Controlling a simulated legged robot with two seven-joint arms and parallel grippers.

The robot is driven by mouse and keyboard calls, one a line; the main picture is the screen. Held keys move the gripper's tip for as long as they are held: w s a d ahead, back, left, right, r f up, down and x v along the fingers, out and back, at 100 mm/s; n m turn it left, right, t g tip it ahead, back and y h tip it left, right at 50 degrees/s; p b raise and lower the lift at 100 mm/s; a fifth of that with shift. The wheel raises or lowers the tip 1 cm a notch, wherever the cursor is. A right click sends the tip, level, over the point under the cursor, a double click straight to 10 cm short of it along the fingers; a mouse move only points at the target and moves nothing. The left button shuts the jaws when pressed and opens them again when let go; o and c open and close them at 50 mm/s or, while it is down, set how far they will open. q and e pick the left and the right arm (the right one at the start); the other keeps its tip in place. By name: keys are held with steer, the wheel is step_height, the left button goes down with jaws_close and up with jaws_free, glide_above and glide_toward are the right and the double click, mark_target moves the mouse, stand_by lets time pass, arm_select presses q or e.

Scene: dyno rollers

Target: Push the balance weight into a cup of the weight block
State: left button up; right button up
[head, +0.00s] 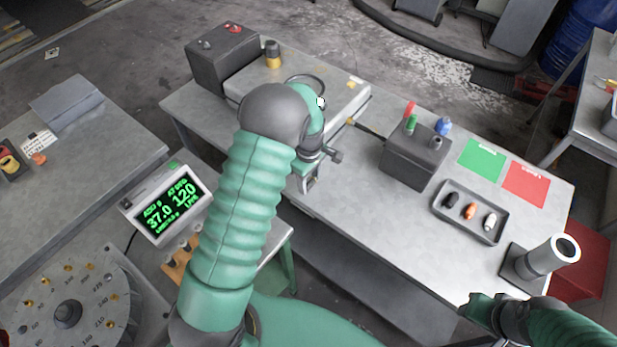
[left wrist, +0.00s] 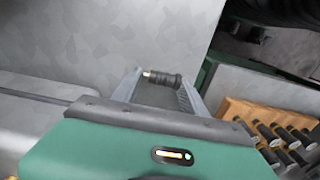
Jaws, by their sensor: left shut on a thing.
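My left gripper (head: 308,186) hangs in front of the near edge of the long grey table. In the left wrist view its two grey fingers (left wrist: 160,85) are shut on a small dark cylindrical weight with a pale brassy end (left wrist: 165,79). The weight lies crosswise between the fingertips. The wooden weight block (left wrist: 240,110) is at the right of the left wrist view, apart from the held weight, with several dark cylinders in it. In the head view the block (head: 176,269) is partly hidden behind my left arm. My right gripper (head: 485,305) is at the bottom right, its fingers unclear.
A display reading 37.0 and 120 (head: 171,205) stands beside the block. The long table (head: 335,205) carries a dark box with coloured knobs (head: 408,160), a tray (head: 467,228) and a grey cylinder on a stand (head: 545,258). A round dial plate (head: 62,285) is at lower left.

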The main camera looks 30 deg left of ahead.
arm_select(q)
steer(key=shift+s, duration=0.1)
steer(key=o, duration=1.5)
steer(key=shift+a, duration=0.25)
step_height(320, 180, up, 17)
steer(key=shift+f+b, duration=0.15)
steer(key=shift+b, duration=0.15)
